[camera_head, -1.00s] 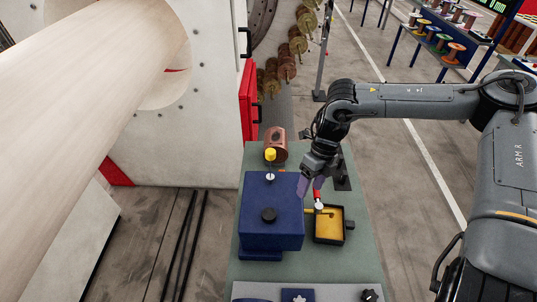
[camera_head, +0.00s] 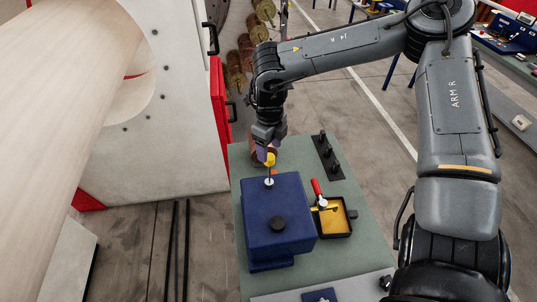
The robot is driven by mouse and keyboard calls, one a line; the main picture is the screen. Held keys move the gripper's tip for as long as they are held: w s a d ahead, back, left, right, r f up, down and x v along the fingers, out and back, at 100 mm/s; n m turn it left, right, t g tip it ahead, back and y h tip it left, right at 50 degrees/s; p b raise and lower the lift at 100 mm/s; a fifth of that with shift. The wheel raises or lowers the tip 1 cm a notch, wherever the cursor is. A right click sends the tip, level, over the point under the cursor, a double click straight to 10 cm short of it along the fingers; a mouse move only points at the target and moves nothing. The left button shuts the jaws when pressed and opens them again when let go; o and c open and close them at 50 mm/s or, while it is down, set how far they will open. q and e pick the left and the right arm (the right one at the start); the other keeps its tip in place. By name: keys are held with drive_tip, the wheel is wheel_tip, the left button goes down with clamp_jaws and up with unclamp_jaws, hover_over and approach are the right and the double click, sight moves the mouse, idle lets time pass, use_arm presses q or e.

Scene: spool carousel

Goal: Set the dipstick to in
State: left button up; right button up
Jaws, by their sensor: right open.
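The dipstick (camera_head: 270,160) has a yellow handle on a thin rod. It stands upright above a white collar (camera_head: 269,182) at the back of the blue box (camera_head: 278,238), with some rod showing between handle and collar. My right gripper (camera_head: 265,153) points down at the yellow handle from above and behind. Its purple fingers are open and partly overlap the handle in the picture; I cannot tell if they touch it. My left gripper is out of view.
A black rack with pegs (camera_head: 328,157) is at the back right. A copper-coloured spool is mostly hidden behind my gripper. Green bench surface (camera_head: 352,258) is bare in front of the tray.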

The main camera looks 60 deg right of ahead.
sight(269, 156)
drive_tip(key=shift+f+p, duration=0.35)
drive_tip(key=shift+f, duration=2)
clamp_jaws()
